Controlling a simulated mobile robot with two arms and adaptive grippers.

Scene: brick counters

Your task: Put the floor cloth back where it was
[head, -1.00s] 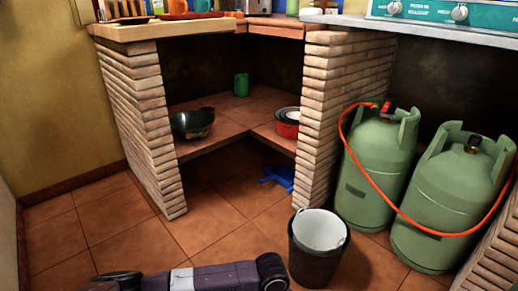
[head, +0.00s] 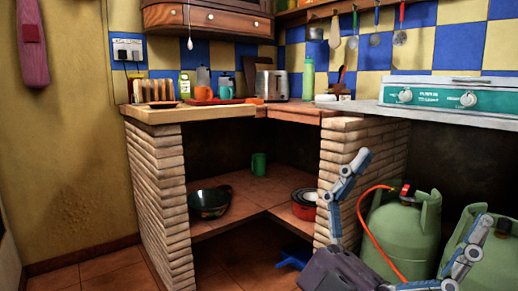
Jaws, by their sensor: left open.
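The floor cloth, seemingly the blue crumpled thing (head: 293,257), lies on the tiled floor beneath the low shelf of the brick counter, between the two brick pillars. Its right part is close to or behind my gripper's body in the picture. My left gripper (head: 422,192) is large at the lower right, with its two grey-blue fingers spread wide and nothing between them. It appears in front of the right brick pillar and the green gas cylinders. My right gripper is not in view.
Two green gas cylinders (head: 405,226) with an orange hose stand at the right. The low shelf (head: 232,226) holds a dark bowl (head: 209,201), a green mug (head: 259,164) and red pots (head: 305,204). The tiled floor at the lower left (head: 95,274) is clear.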

